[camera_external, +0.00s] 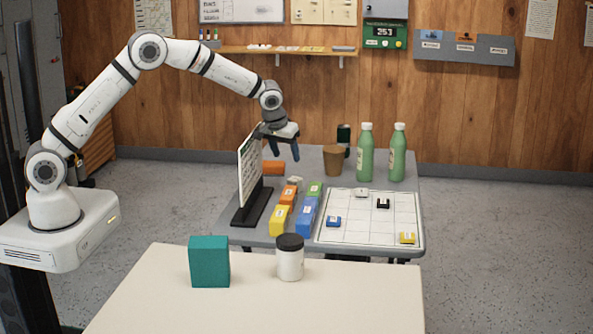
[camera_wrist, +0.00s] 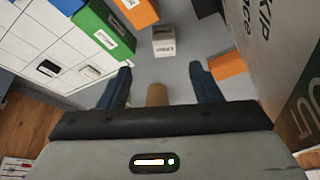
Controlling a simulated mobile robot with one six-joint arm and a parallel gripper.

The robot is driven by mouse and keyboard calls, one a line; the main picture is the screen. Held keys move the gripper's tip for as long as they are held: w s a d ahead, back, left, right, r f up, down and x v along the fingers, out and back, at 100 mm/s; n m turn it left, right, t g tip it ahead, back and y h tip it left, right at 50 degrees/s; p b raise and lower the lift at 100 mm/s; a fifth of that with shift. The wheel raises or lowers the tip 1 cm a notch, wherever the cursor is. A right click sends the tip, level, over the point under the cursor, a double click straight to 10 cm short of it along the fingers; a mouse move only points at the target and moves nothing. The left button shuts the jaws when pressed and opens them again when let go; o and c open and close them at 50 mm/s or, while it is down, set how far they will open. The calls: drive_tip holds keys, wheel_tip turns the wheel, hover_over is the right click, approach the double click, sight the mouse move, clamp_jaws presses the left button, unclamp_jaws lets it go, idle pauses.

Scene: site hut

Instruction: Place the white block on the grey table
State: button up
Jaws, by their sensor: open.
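A small white block (camera_external: 295,181) with a dark label stands on the grey table (camera_external: 330,183), behind the coloured blocks. It also shows in the wrist view (camera_wrist: 164,42), beyond the gap between my fingers and apart from them. My gripper (camera_external: 285,152) is open and empty, pointing down above the grey table, beside the upright sign. Both fingers show in the wrist view (camera_wrist: 160,84). A second small white piece (camera_external: 361,192) lies on the gridded board.
Orange, yellow, green and blue blocks (camera_external: 306,215) crowd the table's middle. The upright sign (camera_external: 249,180) stands left; the gridded board (camera_external: 345,222) lies right. A brown cup (camera_external: 333,160) and green bottles (camera_external: 366,155) stand behind. A beige table (camera_external: 250,305) is in front.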

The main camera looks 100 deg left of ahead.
drive_tip(key=s+d+r+m+h, duration=0.1)
drive_tip(key=s+d+r+m, duration=0.15)
drive_tip(key=d+r, duration=0.45)
drive_tip(key=s+d+r+m, duration=0.2)
drive_tip(key=s+d, duration=0.2)
drive_tip(key=d, duration=0.7)
drive_tip(key=s+d+r+m+h, duration=0.1)
drive_tip(key=s+d+r+m, duration=0.1)
drive_tip(key=s+d+r, duration=0.45)
drive_tip(key=s+d+f+m+h, duration=0.2)
drive_tip(key=s+d+m, duration=0.4)
drive_tip(key=s+d, duration=1.2)
drive_tip(key=shift+s+f+m+t, duration=0.25)
drive_tip(key=shift+s+m+t, duration=0.15)
drive_tip(key=shift+s, duration=0.1)
